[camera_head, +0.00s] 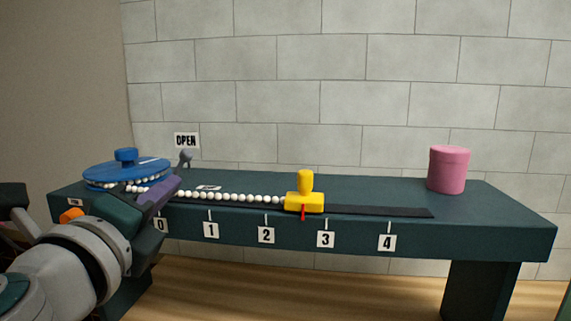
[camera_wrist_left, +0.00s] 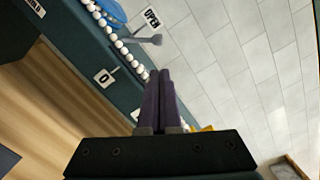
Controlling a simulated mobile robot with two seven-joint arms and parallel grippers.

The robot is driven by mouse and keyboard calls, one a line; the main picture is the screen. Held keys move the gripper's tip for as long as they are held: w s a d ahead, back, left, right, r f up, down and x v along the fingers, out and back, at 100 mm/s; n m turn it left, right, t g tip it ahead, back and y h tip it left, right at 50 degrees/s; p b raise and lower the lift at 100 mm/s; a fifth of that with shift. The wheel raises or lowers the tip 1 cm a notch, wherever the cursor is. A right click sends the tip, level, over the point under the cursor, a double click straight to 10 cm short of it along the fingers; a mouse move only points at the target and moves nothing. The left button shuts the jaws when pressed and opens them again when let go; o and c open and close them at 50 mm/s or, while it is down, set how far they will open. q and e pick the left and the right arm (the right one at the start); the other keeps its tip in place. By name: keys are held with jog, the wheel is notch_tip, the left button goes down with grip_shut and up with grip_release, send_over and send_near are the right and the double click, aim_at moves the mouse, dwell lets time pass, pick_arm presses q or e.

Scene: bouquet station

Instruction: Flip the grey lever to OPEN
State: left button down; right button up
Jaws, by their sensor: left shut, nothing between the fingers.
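The grey lever (camera_head: 185,158) stands at the back left of the dark green table, just below the OPEN sign (camera_head: 186,140). In the left wrist view the lever (camera_wrist_left: 150,39) points toward the OPEN sign (camera_wrist_left: 152,18). My left gripper (camera_head: 172,186) is shut and empty, with its purple fingers in front of the lever. In the left wrist view its fingertips (camera_wrist_left: 160,74) are apart from the lever. The lever's base is partly hidden behind the fingers in the head view. My right gripper is not in view.
A blue reel (camera_head: 126,172) with white beads sits at the left. A bead string (camera_head: 230,196) runs to a yellow slider (camera_head: 304,200) on a dark track (camera_head: 385,211) between marks 2 and 3. A pink cylinder (camera_head: 447,170) stands at the right. The table's (camera_head: 500,215) right end is clear.

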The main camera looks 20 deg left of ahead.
aim_at(178, 170)
pick_arm(q)
jog(key=p+x, duration=0.1)
jog(key=x, duration=0.8)
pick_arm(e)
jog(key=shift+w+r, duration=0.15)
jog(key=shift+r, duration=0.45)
pick_arm(q)
jog(key=shift+s+a+r+n, duration=0.1)
jog(key=shift+a+r+n, duration=0.15)
jog(key=shift+r+n, duration=0.4)
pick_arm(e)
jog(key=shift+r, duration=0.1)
pick_arm(q)
jog(key=shift+s+a+r+n, duration=0.1)
jog(key=shift+a+n, duration=0.2)
jog(key=shift+n, duration=0.55)
jog(key=n, duration=0.1)
jog(key=a+r+n+p, duration=0.1)
jog(key=a+n, duration=0.1)
jog(key=shift+s+r+n+g, duration=0.15)
jog(key=shift+s+n+g, duration=0.1)
jog(key=shift+n+g, duration=0.05)
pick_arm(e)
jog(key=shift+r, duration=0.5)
